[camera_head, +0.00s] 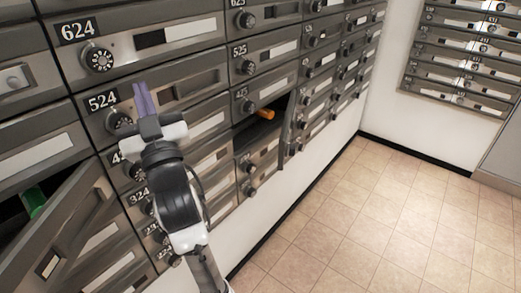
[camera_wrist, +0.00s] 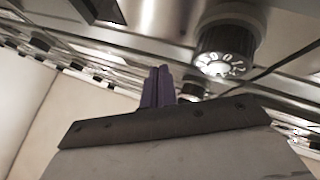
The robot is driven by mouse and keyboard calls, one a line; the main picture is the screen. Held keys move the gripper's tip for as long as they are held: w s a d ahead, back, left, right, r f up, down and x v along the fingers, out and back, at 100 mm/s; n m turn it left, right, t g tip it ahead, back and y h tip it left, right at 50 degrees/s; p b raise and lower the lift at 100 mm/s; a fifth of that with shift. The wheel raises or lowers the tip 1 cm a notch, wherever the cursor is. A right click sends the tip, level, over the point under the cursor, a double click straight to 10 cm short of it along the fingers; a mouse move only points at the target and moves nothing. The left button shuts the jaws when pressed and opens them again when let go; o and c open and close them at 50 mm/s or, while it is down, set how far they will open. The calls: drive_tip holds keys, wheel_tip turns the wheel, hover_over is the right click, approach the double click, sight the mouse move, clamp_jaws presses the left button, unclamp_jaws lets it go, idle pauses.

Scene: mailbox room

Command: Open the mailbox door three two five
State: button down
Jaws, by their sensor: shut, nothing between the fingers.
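My gripper (camera_head: 145,98) has purple fingers pressed together, empty, in front of door 524 (camera_head: 185,90), beside its dial (camera_head: 120,122). In the wrist view the shut fingers (camera_wrist: 158,88) stand close to a numbered dial (camera_wrist: 226,45); whether they touch it is unclear. Right of my gripper is the column with doors 525 (camera_head: 265,52) and 425 (camera_head: 242,93). Below the 425 label is a dark opening with an orange item (camera_head: 265,113) and a door (camera_head: 287,130) swung outward. I cannot read a 325 label.
An open door (camera_head: 65,230) juts out at lower left, with a green item (camera_head: 33,201) in its compartment. More mailboxes (camera_head: 465,50) hang on the far right wall. The tiled floor (camera_head: 390,215) is clear.

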drive_tip(key=w+d+f+m+g+h+p, duration=0.1)
drive_tip(key=w+d+f+m+g+h, duration=0.1)
drive_tip(key=w+d+f+h, duration=0.6)
drive_tip(key=w+d+f+m+g+h+p, duration=0.1)
drive_tip(key=w+d+f+m+g+h, duration=0.1)
drive_tip(key=w+d+f+h, duration=0.6)
drive_tip(key=s+f+n+g+h, duration=0.1)
drive_tip(key=s+f+n+h, duration=0.1)
drive_tip(key=s+f+n, duration=0.3)
drive_tip(key=s+f+n+h, duration=0.2)
drive_tip(key=f+n, duration=0.3)
drive_tip(key=f, duration=0.2)
drive_tip(key=w+d+p, duration=0.3)
drive_tip(key=w+d, duration=0.4)
drive_tip(key=w, duration=0.1)
drive_tip(key=shift+w+r, duration=0.15)
drive_tip(key=shift+r, duration=0.05)
drive_tip(key=shift+d, duration=0.15)
